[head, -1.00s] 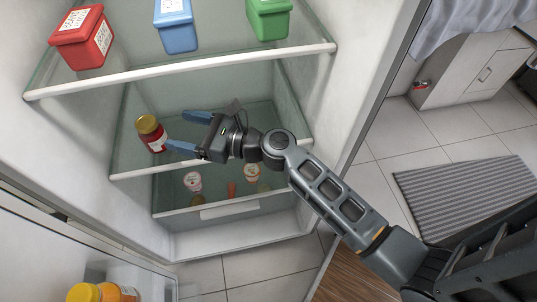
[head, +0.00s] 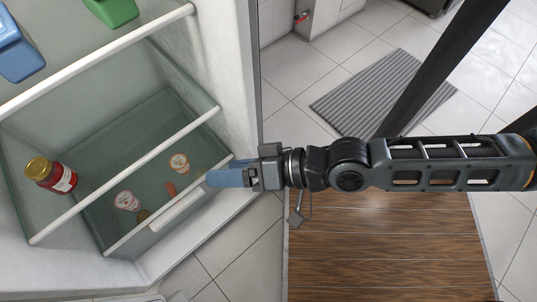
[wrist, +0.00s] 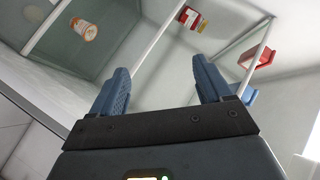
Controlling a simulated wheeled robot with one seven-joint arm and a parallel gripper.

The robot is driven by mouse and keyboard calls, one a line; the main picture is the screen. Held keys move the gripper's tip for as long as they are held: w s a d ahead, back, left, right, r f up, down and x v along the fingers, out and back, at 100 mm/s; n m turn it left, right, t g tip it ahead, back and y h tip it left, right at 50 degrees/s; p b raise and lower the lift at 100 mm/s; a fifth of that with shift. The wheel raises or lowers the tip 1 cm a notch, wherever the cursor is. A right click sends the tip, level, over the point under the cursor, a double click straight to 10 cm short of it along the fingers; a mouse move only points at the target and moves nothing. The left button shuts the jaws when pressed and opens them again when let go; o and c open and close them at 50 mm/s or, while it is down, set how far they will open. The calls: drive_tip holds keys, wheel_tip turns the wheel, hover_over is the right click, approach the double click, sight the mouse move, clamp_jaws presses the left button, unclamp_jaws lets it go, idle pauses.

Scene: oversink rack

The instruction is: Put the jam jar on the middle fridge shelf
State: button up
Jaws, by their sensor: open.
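The jam jar (head: 62,180), red with a gold lid and a pale label, stands on the middle fridge shelf (head: 130,175), near its left end and behind the white front bar. In the wrist view a red item with a white label (wrist: 189,17) shows at the top, probably the jar. My gripper (head: 208,179) is outside the shelf, to the right of the jar and well apart from it. Its blue fingers (wrist: 160,68) are apart with nothing between them.
A blue box (head: 18,55) and a green box (head: 112,10) sit on the upper shelf. Two small cups (head: 127,201) (head: 179,162) stand on the lower shelf. The fridge side wall (head: 225,70) is close to my gripper. Open floor (head: 235,262) lies below.

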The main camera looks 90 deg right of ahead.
drive_tip(key=s+a+r+n, duration=0.2)
drive_tip(key=s+r+n, duration=0.5)
drive_tip(key=r+n, duration=0.2)
drive_tip(key=shift+s+r+n+t+y, duration=0.3)
drive_tip(key=shift+n+t+y, duration=0.1)
drive_tip(key=shift+n, duration=0.6)
